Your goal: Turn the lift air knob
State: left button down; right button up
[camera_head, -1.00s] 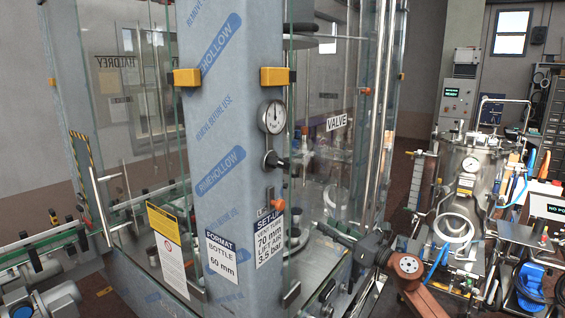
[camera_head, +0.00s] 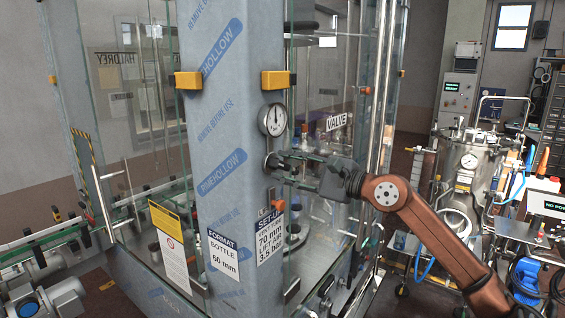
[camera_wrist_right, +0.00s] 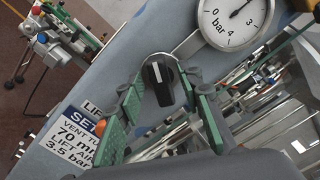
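The lift air knob (camera_wrist_right: 158,78) is a black knob with a pale pointer line, mounted on the grey column below a round pressure gauge (camera_head: 272,119). In the head view the gripper mostly hides the knob. My right gripper (camera_head: 283,160) reaches it from the right. In the right wrist view the green-padded fingers of my right gripper (camera_wrist_right: 163,88) are open, with the knob between their tips. I cannot tell whether either pad touches it. The gauge also shows in the wrist view (camera_wrist_right: 230,22), marked in bar. My left gripper is not in view.
A set-up label (camera_head: 269,238) giving 3.5 bar is on the column below the knob, with an orange button (camera_head: 278,205) above it. Glass panels and a vertical steel bar (camera_head: 382,120) stand close to my right arm. A steel tank (camera_head: 467,165) stands at right.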

jog(key=shift+w+a, duration=0.4)
jog(key=shift+a, duration=0.1)
jog(key=shift+c, duration=0.6)
grip_shut()
